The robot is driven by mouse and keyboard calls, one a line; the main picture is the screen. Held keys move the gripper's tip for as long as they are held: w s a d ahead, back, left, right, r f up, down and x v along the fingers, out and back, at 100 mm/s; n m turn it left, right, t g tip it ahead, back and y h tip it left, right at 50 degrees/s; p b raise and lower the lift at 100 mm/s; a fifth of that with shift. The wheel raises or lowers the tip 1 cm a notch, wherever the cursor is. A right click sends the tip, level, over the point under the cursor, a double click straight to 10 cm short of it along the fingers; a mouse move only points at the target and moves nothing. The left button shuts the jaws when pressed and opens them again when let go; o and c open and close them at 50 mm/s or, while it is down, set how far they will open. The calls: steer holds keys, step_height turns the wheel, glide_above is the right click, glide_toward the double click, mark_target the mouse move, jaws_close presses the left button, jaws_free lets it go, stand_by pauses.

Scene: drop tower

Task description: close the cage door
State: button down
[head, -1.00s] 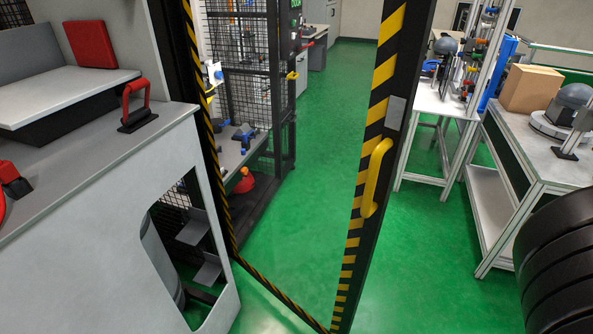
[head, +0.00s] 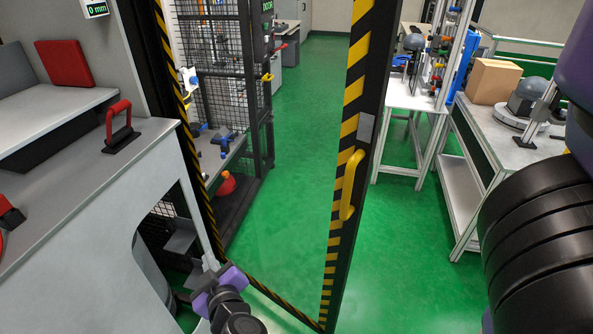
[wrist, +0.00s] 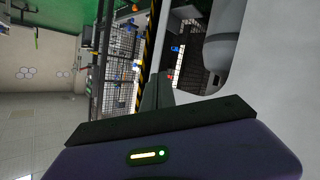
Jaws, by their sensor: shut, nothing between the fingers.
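The cage door (head: 348,125) has a dark upright edge with yellow and black stripes in the head view. A yellow handle (head: 352,184) is fixed upright on that edge. Thinner striped strips run along the left side and the bottom, with green floor visible between them and the door's edge. My gripper (head: 209,264) is low in the head view, left of and below the handle and clear of it. Its fingers are together and empty. In the wrist view my gripper (wrist: 157,92) points toward a striped post and mesh; the handle cannot be made out there.
A grey housing (head: 100,245) with a red grip (head: 120,125) stands close on the left. A mesh cage (head: 225,75) stands behind the frame. A white table (head: 410,95) and a bench with a cardboard box (head: 493,80) are at right. Green floor lies open in the middle.

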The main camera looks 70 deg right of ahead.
steer(key=d+r+m+g+h+p, duration=0.1)
steer(key=d+r+m+g+h, duration=0.4)
steer(key=d+r, duration=0.15)
steer(key=m+g+h, duration=0.2)
steer(key=m+g, duration=0.9)
steer(key=m, duration=0.2)
glide_toward(304, 169)
steer(key=p+x, duration=0.5)
steer(key=x, duration=0.1)
steer(key=shift+r+p, duration=0.15)
steer(key=shift+p, duration=0.25)
steer(key=shift+s+d, duration=0.15)
steer(key=shift+d, duration=0.25)
